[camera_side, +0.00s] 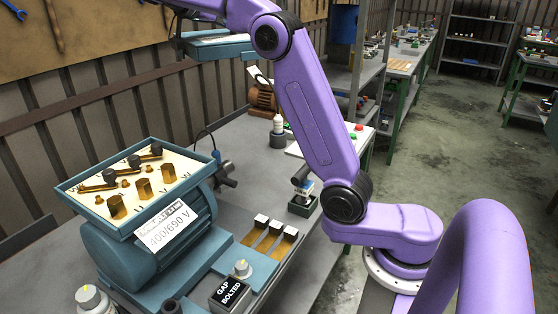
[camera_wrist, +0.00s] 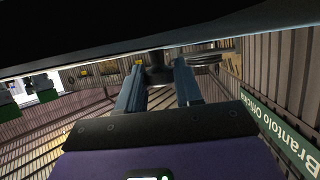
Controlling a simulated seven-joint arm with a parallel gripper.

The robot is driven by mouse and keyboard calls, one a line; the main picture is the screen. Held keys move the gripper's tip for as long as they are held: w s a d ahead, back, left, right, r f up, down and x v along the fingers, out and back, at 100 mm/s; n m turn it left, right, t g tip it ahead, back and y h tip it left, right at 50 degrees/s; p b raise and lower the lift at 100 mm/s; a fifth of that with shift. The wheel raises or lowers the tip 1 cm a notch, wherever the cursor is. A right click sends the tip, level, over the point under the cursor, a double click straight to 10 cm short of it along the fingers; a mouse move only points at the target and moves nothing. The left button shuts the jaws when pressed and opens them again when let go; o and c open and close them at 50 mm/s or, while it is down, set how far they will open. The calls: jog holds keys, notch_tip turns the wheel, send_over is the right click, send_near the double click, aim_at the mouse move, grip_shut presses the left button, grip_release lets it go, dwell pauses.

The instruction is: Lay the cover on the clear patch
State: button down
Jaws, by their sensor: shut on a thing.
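My gripper (camera_side: 203,23) is high at the top left of the side view, partly cut off by the frame edge. It is shut on the teal cover (camera_side: 222,50), which hangs in the air behind the motor. In the wrist view the two blue fingers (camera_wrist: 158,75) close around a dark knob-like part below a broad dark surface, which seems to be the cover (camera_wrist: 100,63). A bare grey stretch of bench (camera_side: 246,150) shows right of the motor. The teal motor (camera_side: 125,262) has its terminal box (camera_side: 75,192) open, showing brass studs and dark links.
Three brass strips (camera_side: 270,240) lie near the bench's front edge, beside a "GAP BOLTED" block (camera_side: 231,294).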

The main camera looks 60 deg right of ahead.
jog(key=s+d+f+m+g, duration=0.1)
jog(key=d+g, duration=0.1)
jog(key=d, duration=0.7)
jog(key=s+d+m+g, duration=0.2)
jog(key=d, duration=0.7)
jog(key=shift+t+y, duration=0.3)
jog(key=shift+t, duration=0.1)
jog(key=f, duration=4.3)
jog(key=shift+w+a+f, duration=0.2)
jog(key=shift+w+a, duration=0.05)
jog(key=shift+a, duration=0.1)
jog(key=shift+f, duration=0.35)
jog(key=c, duration=0.7)
grip_release()
jog(key=shift+f, duration=0.1)
jog(key=shift+c, duration=0.2)
jog(key=shift+r, duration=0.55)
jog(key=v, duration=0.7)
jog(key=shift+a, duration=0.25)
